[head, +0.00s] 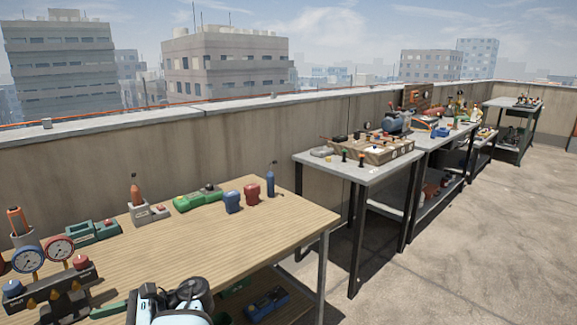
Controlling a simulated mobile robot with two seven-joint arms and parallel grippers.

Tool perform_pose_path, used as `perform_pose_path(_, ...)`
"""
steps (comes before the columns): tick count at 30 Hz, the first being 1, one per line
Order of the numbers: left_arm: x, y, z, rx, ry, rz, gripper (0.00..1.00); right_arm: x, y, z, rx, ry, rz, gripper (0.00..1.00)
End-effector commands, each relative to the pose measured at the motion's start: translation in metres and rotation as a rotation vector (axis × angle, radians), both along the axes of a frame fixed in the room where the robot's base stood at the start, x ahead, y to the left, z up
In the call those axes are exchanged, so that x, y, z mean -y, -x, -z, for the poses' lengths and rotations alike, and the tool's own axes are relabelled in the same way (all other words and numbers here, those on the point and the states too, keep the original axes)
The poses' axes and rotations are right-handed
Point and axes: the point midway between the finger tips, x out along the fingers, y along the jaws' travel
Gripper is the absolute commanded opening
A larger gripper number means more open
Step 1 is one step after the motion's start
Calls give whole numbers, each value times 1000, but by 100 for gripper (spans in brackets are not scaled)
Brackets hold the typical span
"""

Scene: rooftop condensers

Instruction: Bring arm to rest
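Part of an arm, pale blue and black and most likely mine, shows at the bottom edge of the head view, left of the middle, in front of the wooden workbench (235,222). I cannot make out any gripper fingers on it. Neither gripper can be seen.
On the bench are a gauge manifold (45,275), a green case (92,232), a green tool (197,199), a blue container (232,202) and a red container (252,192). A grey table (372,172) with a wooden tray stands beyond. Open roof floor (480,250) lies to the right.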

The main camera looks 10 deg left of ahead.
Motion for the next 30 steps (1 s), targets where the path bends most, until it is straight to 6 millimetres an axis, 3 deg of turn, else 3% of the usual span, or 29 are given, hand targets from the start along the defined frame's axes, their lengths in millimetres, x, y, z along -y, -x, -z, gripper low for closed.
perform_pose_path(8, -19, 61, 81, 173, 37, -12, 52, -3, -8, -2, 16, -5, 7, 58)
perform_pose_path(17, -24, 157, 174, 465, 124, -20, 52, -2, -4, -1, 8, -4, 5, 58)
perform_pose_path(24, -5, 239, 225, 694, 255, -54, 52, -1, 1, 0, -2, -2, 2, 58)
perform_pose_path(30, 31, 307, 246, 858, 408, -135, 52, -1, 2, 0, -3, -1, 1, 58)
